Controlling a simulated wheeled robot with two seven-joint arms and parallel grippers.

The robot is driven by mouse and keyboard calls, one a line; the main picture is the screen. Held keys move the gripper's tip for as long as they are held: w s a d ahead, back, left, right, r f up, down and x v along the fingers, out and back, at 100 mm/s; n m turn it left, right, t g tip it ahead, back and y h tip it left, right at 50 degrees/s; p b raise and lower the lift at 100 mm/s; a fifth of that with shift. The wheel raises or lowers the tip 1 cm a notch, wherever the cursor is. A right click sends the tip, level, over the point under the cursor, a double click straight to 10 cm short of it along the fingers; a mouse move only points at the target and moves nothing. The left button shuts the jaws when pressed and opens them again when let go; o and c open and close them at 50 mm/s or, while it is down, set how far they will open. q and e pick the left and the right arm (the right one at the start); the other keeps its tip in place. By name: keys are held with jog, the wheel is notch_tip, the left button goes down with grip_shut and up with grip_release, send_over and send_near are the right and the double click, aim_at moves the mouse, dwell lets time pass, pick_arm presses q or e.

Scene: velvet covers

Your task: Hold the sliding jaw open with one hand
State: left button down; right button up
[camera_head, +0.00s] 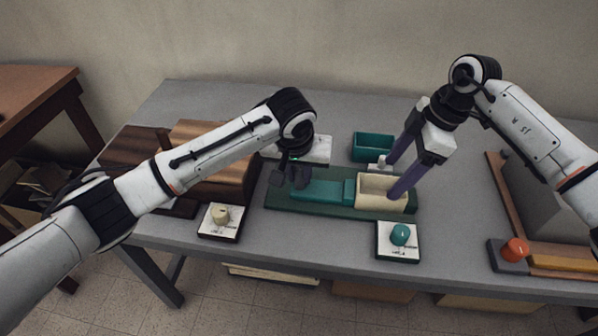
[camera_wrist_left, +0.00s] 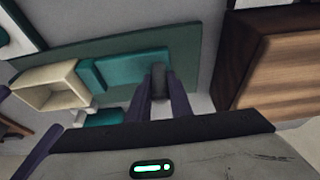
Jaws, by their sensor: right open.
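A teal sliding jaw (camera_head: 322,191) lies on a dark green base (camera_head: 284,202), beside a cream open-topped box (camera_head: 378,202). The jaw (camera_wrist_left: 122,70) and the box (camera_wrist_left: 50,88) also show in the left wrist view. My left gripper (camera_head: 294,178) is at the jaw's left end in the head view. In the left wrist view its fingers close on both sides of a dark grey knob (camera_wrist_left: 160,80) at that end. My right gripper (camera_head: 396,178) is open, its purple fingers spread at the cream box. Its exact contact with the box is unclear.
A teal bin (camera_head: 373,146) stands behind the box. A cream-knob panel (camera_head: 220,220) and a teal-knob panel (camera_head: 399,240) sit at the table's front. Wooden blocks (camera_head: 205,140) stand left; an orange-knob unit (camera_head: 513,250) is right. Grey table is clear at the back left.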

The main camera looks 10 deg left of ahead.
pick_arm(q)
jog(key=shift+a, duration=0.15)
dwell(0.3)
jog(key=shift+a, duration=1.55)
pick_arm(e)
jog(key=shift+o, duration=0.6)
